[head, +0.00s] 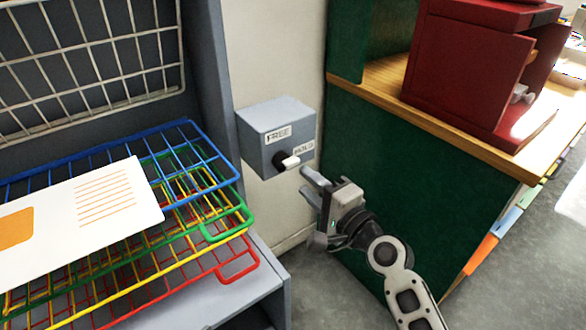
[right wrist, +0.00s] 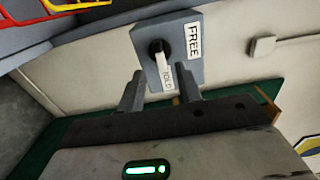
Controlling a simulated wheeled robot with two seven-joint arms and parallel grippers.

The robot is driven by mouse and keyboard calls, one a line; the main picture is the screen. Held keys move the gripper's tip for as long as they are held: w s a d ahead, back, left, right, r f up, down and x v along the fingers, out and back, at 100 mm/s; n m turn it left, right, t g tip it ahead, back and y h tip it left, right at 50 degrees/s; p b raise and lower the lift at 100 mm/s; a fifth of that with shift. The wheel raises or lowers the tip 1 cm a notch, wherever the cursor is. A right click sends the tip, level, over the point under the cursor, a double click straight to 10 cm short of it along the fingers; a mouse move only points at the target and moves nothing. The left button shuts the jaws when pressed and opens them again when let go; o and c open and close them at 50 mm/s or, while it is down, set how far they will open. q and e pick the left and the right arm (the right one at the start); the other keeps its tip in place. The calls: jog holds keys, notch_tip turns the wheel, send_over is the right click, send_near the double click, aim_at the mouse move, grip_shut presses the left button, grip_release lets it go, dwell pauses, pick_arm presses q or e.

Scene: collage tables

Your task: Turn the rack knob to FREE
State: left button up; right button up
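The rack knob (head: 288,161) is black with a white pointer and sits on a grey box (head: 262,119) fixed to the wall. The box has a FREE label on the left and a HOLD label on the right, and the pointer is toward HOLD. My right gripper (head: 306,181) is just below and right of the knob, apart from it. In the right wrist view its two fingers are open, and the knob (right wrist: 157,48) lies ahead of the gap with its pointer toward HOLD. My left gripper is not in view.
Coloured wire racks (head: 185,150) stand at the left, with a white card (head: 105,205) on the blue top one. A green cabinet (head: 380,180) with a wooden top and a red box (head: 465,75) is close on the right. A small wall plate (right wrist: 263,46) is beside the knob box.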

aim_at(289, 167)
jog(key=x, duration=0.6)
jog(key=shift+s, duration=0.1)
grip_shut()
